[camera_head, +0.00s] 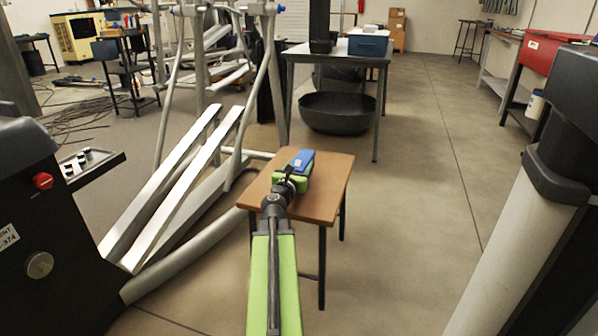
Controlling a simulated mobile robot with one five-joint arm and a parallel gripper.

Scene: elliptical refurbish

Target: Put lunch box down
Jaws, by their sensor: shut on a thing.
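My arm reaches forward from the bottom of the picture over a small brown table (331,180). My gripper (297,172), green and black, is at its end, over the middle of the table top. A small blue box (302,158), which looks like the lunch box, is at the far end of the gripper. The gripper is shut on it. The arm and gripper hide its near side and underside. I cannot tell whether the box touches the table top or is just above it.
Bare brown table top lies right of the gripper. An elliptical machine (190,180) with pale rails stands close on the left. Open floor (425,150) is on the right.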

